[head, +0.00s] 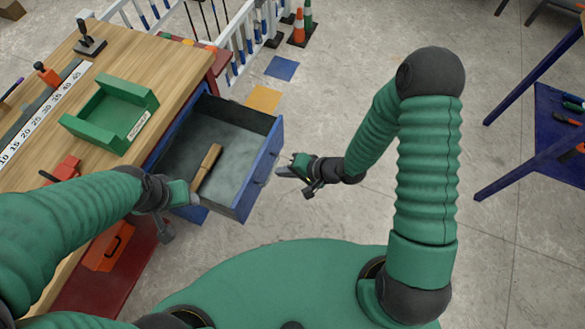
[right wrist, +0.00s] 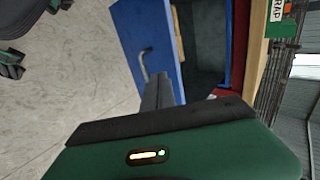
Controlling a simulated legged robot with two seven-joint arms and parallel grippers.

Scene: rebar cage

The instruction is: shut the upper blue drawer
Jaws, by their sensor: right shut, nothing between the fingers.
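The upper blue drawer (head: 262,172) stands pulled out from the wooden workbench in the head view. A wooden-handled tool (head: 207,168) lies inside it. My right gripper (head: 281,171) is shut and empty, just to the right of the drawer's front. In the right wrist view the blue drawer front (right wrist: 148,35) and its grey handle (right wrist: 144,66) lie just beyond my shut fingers (right wrist: 160,90); I cannot tell whether they touch. My left gripper (head: 195,192) is over the drawer's near left part; its fingertips are too unclear to tell open or shut.
A green tray (head: 85,127), a ruler strip (head: 40,112) and red tools lie on the workbench top (head: 140,60). An orange toolbox (head: 108,247) is below the bench's near side. A blue table (head: 550,135) stands at right.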

